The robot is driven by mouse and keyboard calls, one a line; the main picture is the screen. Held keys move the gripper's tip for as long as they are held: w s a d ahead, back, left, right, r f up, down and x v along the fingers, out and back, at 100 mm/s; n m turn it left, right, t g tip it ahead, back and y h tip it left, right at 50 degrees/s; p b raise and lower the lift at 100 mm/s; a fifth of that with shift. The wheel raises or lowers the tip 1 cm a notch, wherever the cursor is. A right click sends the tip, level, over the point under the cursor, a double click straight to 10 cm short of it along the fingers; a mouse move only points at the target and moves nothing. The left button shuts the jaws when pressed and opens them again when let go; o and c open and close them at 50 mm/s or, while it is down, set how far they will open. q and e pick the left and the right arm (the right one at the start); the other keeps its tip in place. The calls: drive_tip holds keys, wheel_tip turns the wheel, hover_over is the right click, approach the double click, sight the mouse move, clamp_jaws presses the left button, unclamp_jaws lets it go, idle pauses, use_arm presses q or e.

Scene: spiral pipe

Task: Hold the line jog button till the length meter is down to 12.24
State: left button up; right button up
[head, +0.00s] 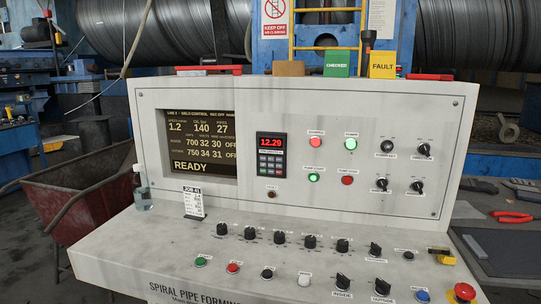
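The length meter (271,155) is a black unit on the upright panel, and its red digits read 12.29. A row of push buttons lies on the sloping desk: a green button (200,261), a red button (233,267), a black button (267,273), a white button (305,278) and a blue button (422,296). Their labels are too small to read, so I cannot tell which one is the line jog button. Neither of my grippers shows in the head view, and nothing is seen touching the buttons.
A screen (201,142) reads READY. Several black knobs (310,241) stand behind the buttons. A red emergency-stop button (464,292) sits at the right front. A clear bottle (142,192) and a job card (194,203) stand at the desk's left. The space above the desk is clear.

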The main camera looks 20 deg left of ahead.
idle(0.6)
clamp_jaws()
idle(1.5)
